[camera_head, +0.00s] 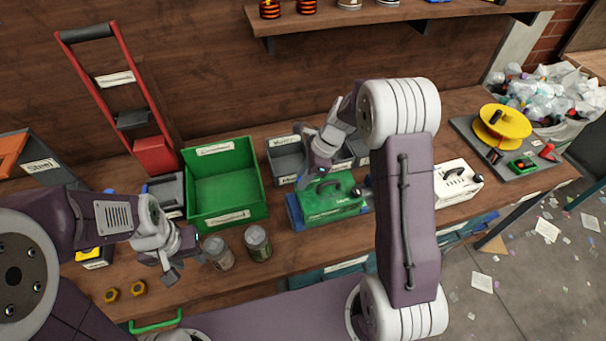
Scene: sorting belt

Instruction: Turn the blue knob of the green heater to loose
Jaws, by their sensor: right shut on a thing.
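The green heater (335,207) stands on the wooden workbench in the middle of the view, with a dark handle on top and a blue part along its left side. My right gripper (316,178) reaches down to the left end of the heater's top and is shut there. The blue knob is largely hidden by the fingers, and its turned position cannot be read. My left gripper (167,268) is open and empty above the bench, left of two jars and away from the heater.
A green bin (224,190) and grey bins (287,156) stand behind. Two jars (258,243) and brass nuts (139,289) are near the front edge. A white device (455,183) stands right of the heater, partly behind my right arm. A yellow reel (502,121) lies far right.

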